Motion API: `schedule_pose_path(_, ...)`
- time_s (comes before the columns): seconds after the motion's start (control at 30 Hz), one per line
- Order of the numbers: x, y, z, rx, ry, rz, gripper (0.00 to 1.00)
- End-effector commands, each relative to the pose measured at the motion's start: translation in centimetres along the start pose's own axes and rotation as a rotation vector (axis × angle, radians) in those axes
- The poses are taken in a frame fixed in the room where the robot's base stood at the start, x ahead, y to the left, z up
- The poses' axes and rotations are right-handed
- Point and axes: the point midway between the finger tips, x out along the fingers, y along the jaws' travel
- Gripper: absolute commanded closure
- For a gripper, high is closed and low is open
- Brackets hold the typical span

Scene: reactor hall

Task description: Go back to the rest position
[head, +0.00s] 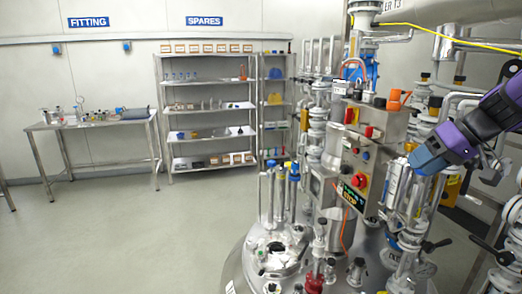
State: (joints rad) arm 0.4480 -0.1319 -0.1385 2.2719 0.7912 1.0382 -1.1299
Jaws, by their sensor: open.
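My purple and black arm reaches in from the right edge in the head view. Its blue front end, with my gripper (420,160), is in front of the pipework, just right of the grey control box. The fingers are small and blend into the fittings behind, so I cannot make out their tips. I see nothing held there. I cannot tell whether the gripper touches the white cylinder (394,184) close to its left.
A steel reactor vessel (240,270) crowded with valves and pipes fills the front right. A control box (372,150) with a red button stands above it. A side table (95,123) and shelves (208,107) line the back wall. The floor at left is clear.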

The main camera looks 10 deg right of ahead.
Motion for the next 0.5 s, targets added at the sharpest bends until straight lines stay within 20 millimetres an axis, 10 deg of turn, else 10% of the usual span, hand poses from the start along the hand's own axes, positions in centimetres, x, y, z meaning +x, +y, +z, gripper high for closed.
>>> schedule_pose_path(0.2, -0.4, -7.2, 3.8, -0.006, -0.118, 0.103, 0.51)
schedule_pose_path(0.5, -1.9, -12.9, 9.6, -0.010, -0.146, 0.313, 0.51)
